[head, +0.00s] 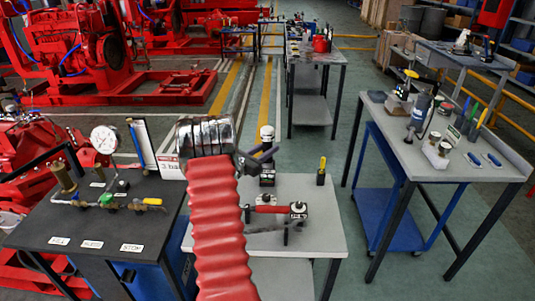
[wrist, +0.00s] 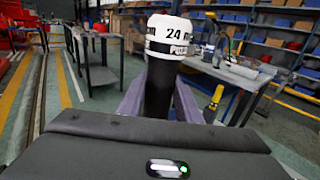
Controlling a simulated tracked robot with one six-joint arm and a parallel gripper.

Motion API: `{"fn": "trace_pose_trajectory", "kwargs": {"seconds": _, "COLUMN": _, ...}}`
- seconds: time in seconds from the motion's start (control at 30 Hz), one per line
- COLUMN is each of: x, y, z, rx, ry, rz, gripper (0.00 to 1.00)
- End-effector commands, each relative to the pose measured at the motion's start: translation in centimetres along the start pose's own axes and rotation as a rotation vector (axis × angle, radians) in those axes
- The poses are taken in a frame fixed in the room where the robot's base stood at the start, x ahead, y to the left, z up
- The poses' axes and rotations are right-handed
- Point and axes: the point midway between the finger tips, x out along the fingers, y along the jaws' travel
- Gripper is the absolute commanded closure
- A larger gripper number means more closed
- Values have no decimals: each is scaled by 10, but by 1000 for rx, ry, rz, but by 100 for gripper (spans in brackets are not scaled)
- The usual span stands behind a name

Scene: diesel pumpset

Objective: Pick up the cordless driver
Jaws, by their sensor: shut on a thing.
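The cordless driver (head: 267,133) has a white top, a black upright grip and a dark lower block with a pale label. In the wrist view its black grip (wrist: 158,90) stands between my fingers, with white text-marked bands at the top. My gripper (head: 264,156) is shut on this grip; the two fingers also show in the wrist view (wrist: 160,106). The driver is upright at the back of the small grey table (head: 325,225). I cannot tell whether its base touches the table. My red-sleeved arm hides part of the table.
A dark bench with a gauge (head: 104,139) is at the left. A grey workbench (head: 455,167) with several tools is at the right. Green floor lies between.

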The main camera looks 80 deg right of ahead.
Motion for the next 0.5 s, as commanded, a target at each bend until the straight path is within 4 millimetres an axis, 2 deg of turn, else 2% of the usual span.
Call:
{"fn": "trace_pose_trajectory", "kwargs": {"seconds": 0.07, "x": 0, "y": 0, "z": 0, "rx": 0, "ry": 0, "rz": 0, "gripper": 81}}
{"fn": "trace_pose_trajectory", "kwargs": {"seconds": 0.33, "x": 0, "y": 0, "z": 0, "rx": 0, "ry": 0, "rz": 0, "gripper": 100}}
{"fn": "trace_pose_trajectory", "kwargs": {"seconds": 0.5, "x": 0, "y": 0, "z": 2, "rx": 2, "ry": -3, "rz": 0, "gripper": 100}}
